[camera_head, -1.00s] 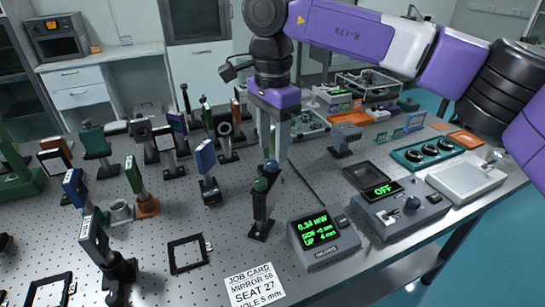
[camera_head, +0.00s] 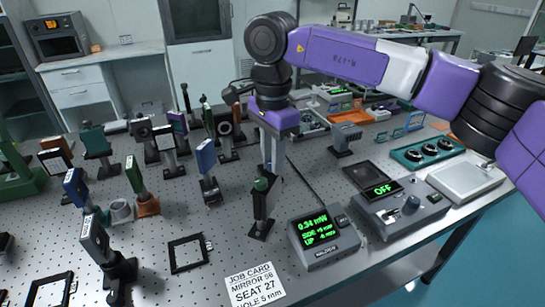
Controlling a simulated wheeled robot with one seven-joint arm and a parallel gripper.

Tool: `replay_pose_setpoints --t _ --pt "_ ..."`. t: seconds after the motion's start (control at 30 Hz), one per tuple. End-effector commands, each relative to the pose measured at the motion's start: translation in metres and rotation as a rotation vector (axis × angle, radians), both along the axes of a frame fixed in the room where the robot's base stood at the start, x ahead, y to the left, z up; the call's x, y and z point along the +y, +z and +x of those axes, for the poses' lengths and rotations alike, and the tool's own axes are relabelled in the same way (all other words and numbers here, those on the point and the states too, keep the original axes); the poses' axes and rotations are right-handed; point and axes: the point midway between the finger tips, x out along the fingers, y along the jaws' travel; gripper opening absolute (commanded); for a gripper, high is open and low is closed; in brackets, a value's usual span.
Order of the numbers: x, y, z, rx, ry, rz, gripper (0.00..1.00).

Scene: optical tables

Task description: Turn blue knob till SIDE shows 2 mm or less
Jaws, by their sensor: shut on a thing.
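A slim black mirror mount (camera_head: 260,212) stands on the perforated optical table. Its green knob (camera_head: 261,184) shows on top. My gripper (camera_head: 270,170) points down just behind the green knob, its fingers shut on the blue knob, which they hide almost entirely. The readout box (camera_head: 325,239) to the right of the mount shows 0.34 mW in green. Its SIDE line seems to read 5 mm and its UP line 6 mm, but the digits and signs are small and blurred.
A control box (camera_head: 402,212) showing OFF stands right of the readout. A job card (camera_head: 254,288) lies in front. A flat black frame (camera_head: 187,254) lies left of the mount. Several posts with optics, including a blue one (camera_head: 206,158), crowd the left.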

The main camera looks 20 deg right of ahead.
Motion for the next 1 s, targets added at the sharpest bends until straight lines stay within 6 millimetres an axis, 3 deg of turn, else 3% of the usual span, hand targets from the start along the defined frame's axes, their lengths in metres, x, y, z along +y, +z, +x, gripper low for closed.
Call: replay_pose_setpoints --t 0.37,1.0 --pt "0.0006 0.0009 0.0000 0.000 -0.087 0.001 0.00" --pt "0.0009 0.0011 0.0003 -0.002 -0.636 0.000 0.00"
